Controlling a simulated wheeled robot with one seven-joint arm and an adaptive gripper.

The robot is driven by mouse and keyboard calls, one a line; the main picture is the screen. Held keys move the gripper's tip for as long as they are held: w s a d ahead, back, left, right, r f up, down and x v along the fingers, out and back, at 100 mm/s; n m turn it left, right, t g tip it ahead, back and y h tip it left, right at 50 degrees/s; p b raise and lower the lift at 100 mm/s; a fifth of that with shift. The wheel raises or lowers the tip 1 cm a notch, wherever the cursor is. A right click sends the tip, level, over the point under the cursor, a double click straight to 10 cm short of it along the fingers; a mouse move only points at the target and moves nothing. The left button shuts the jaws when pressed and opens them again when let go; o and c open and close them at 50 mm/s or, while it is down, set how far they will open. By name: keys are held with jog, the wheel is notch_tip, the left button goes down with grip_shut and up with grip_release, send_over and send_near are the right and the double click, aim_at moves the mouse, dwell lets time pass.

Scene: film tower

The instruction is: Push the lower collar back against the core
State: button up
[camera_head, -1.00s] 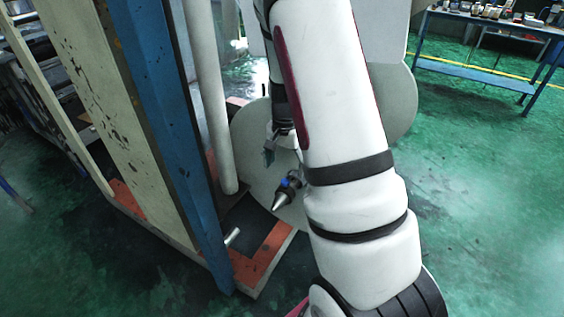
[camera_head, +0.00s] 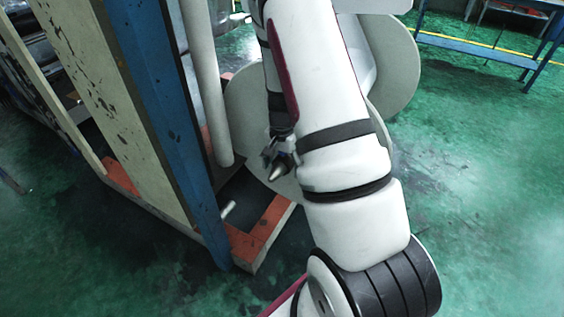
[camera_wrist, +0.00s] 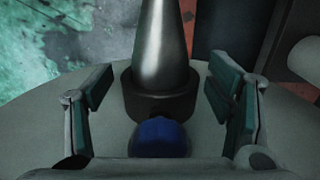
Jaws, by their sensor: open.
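The lower collar is a dark ring (camera_wrist: 160,103) around the base of a grey metal cone (camera_wrist: 160,45), with a blue knob (camera_wrist: 160,138) in front, in the wrist view. Behind it is a pale grey disc (camera_wrist: 285,125), the end face of the roll; I cannot make out the core or any gap there. In the head view the cone (camera_head: 278,173) shows small at the disc (camera_head: 243,112). My gripper (camera_wrist: 160,88) is open, one finger on each side of the collar and apart from it. In the head view my gripper (camera_head: 277,152) is partly hidden by my arm.
A blue post (camera_head: 165,120) and a worn cream panel (camera_head: 95,90) stand left of my gripper. A pale vertical roller (camera_head: 208,90) is close beside the disc. An orange-edged base (camera_head: 262,235) lies below. Green floor (camera_head: 480,190) is clear at right; a blue bench stands beyond.

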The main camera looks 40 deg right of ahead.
jog(key=c, duration=1.7)
jog(key=shift+w+d, duration=0.3)
jog(key=shift+d, duration=0.45)
jog(key=shift+w+d, duration=0.25)
jog(key=shift+d, duration=0.45)
jog(key=shift+w+d, duration=0.3)
jog(key=shift+d, duration=0.45)
jog(key=o, duration=1.7)
jog(key=shift+c, duration=0.2)
jog(key=shift+r, duration=0.1)
notch_tip(320, 180, up, 12)
jog(key=shift+f, duration=0.1)
